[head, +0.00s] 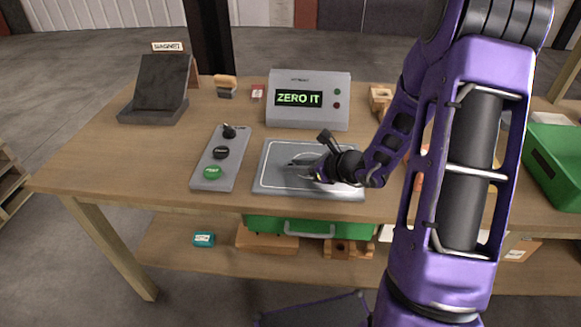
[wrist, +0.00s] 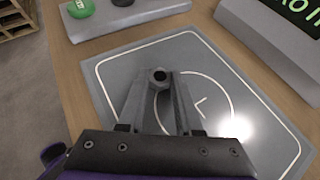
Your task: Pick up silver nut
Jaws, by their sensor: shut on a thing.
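The silver nut (wrist: 159,76) is a small grey hex nut with a dark hole, seen in the wrist view between the tips of my gripper (wrist: 160,84). The fingers are shut on it, above or at the grey plate (wrist: 112,62) with a white outline and circle; I cannot tell whether the nut touches the plate. In the head view my gripper (head: 300,163) is low over the middle of the plate (head: 275,184), and the nut is too small to make out.
A display box (head: 335,114) reading "ZERO IT" stands behind the plate. A button panel (head: 204,180) with green and black buttons lies to its left. A dark magnet stand (head: 160,85) is at the back left. A green bin (head: 555,150) is at the right.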

